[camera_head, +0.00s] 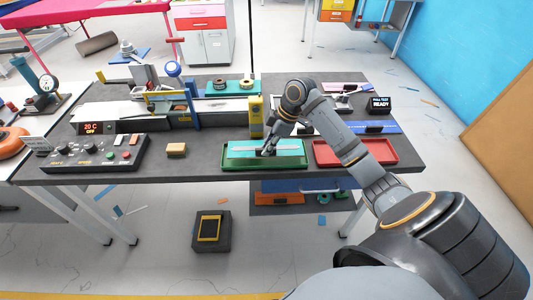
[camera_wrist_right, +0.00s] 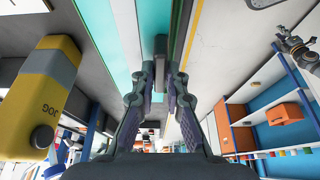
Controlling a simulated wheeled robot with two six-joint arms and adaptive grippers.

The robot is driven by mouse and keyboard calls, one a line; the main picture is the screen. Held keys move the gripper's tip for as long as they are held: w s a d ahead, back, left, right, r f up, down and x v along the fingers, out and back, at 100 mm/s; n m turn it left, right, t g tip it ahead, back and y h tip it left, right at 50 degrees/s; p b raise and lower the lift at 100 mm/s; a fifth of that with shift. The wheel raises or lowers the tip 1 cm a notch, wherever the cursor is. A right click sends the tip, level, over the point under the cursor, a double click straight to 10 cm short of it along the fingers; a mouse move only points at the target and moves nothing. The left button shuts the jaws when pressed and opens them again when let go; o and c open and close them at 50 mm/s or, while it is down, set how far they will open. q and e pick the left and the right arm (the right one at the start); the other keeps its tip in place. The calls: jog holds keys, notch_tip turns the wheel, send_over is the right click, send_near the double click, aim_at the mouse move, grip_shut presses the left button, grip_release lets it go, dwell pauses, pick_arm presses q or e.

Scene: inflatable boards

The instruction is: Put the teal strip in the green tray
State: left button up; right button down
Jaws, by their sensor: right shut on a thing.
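The teal strip (camera_head: 290,158), with a pale band along its middle, lies flat in the head view over the green tray (camera_head: 226,165) at the front of the bench. I cannot tell whether it rests on the tray floor or hangs just above it. My right gripper (camera_head: 267,151) is shut on the strip near its middle. In the right wrist view, the fingers (camera_wrist_right: 159,85) close around a small grey part, with the strip's teal and white bands (camera_wrist_right: 97,14) behind. My left gripper is not in view.
A red tray (camera_head: 390,157) stands right of the green one. A yellow upright block (camera_head: 256,117) stands close behind the green tray. The bench's front edge is close.

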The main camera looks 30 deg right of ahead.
jog(key=shift+w+a+f, duration=0.1)
jog(key=shift+w+f, duration=0.25)
jog(key=shift+f, duration=1.6)
jog(key=shift+s+f, duration=0.1)
jog(key=c, duration=1.4)
grip_release()
jog(key=v, duration=1.2)
